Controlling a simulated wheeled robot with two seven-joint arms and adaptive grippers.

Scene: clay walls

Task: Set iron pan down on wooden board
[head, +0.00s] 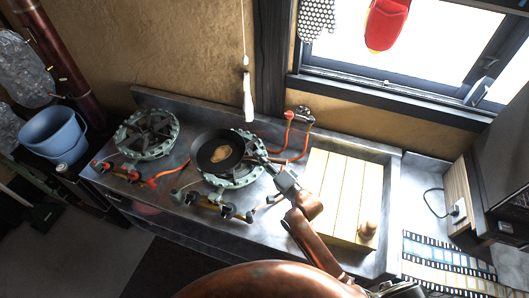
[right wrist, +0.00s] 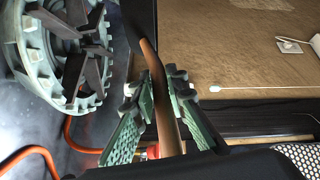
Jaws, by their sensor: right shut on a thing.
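The iron pan (head: 207,163) is a round black pan with a brown piece of food (head: 220,153) in it. In the head view it is over the right burner (head: 245,177); I cannot tell whether it touches it. My right gripper (head: 259,158) is at the pan's right side. In the right wrist view the gripper (right wrist: 165,88) is shut around the brown handle (right wrist: 163,95), with part of the dark pan (right wrist: 138,18) at the top. The wooden board (head: 335,185) lies to the right, pale and slatted. My left gripper is not in view.
A small brown round object (head: 367,229) sits at the board's front right corner; most of the board is clear. The left burner (head: 147,134) is empty. Orange hoses (head: 290,140) run behind the gripper. A blue bucket (head: 53,137) stands at the left.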

